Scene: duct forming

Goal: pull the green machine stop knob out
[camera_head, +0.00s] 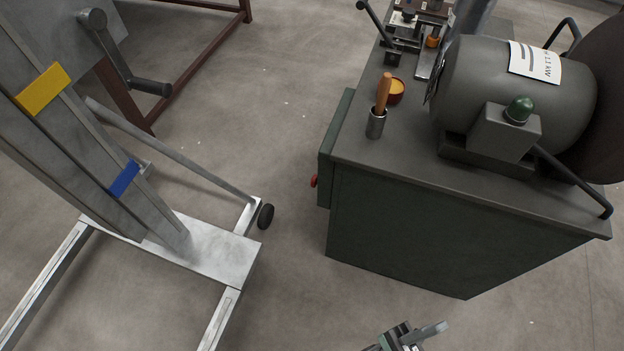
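The green knob (519,109) is a small domed knob on top of a grey box (500,135) at the front of the motor housing. My gripper (412,336) shows only in part at the bottom edge of the view, low in front of the bench cabinet and well away from the knob. Nothing is seen held in it. The rest of it is cut off, and whether its fingers are apart is unclear.
The motor (520,80) and a curved black handle (575,180) flank the knob. A wooden-handled tool in a metal cup (376,124) and an orange pot (396,91) stand left. A red button (314,181) is on the cabinet side. A metal lift frame (200,245) stands left.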

